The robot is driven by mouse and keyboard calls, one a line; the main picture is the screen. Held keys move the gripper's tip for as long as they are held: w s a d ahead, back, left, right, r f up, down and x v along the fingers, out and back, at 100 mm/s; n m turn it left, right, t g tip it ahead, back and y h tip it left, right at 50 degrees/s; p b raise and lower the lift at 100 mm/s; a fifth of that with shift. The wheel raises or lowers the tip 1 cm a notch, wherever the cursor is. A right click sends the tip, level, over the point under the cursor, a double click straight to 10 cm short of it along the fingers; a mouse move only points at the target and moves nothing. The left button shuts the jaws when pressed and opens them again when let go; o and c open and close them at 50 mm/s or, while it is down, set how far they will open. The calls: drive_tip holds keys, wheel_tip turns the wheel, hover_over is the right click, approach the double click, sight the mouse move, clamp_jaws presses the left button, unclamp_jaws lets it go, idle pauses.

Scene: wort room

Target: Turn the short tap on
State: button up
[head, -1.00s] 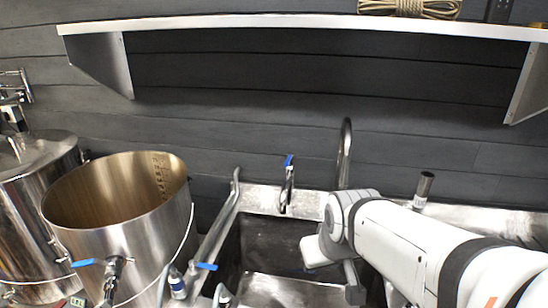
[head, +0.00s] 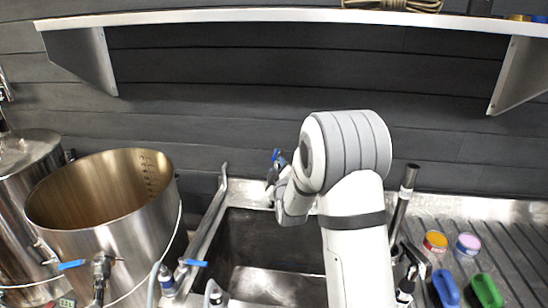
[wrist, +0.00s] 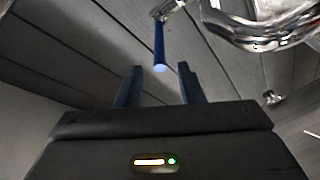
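The short tap (head: 271,180) stands at the back rim of the sink, with its blue lever (head: 276,155) on top, partly covered by my arm in the head view. In the wrist view the blue lever (wrist: 158,42) points down the picture towards my gripper (wrist: 158,70). My gripper is open, with its two dark fingers apart and nothing held between them. The lever's end lies at the gap between the fingertips; I cannot tell whether they touch. My arm hides most of my gripper in the head view.
A large steel pot (head: 105,245) stands left of the sink (head: 250,250). A shelf (head: 290,17) spans the wall above. Coloured tins and brushes lie on the drainboard (head: 510,255) at the right. Chrome piping (wrist: 262,28) passes close by at the upper right of the wrist view.

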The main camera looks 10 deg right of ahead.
sight(275, 155)
drive_tip(key=w+p, duration=0.2)
drive_tip(key=w, duration=0.5)
drive_tip(key=shift+w+d, duration=0.1)
drive_tip(key=shift+w, duration=0.05)
clamp_jaws()
idle(0.4)
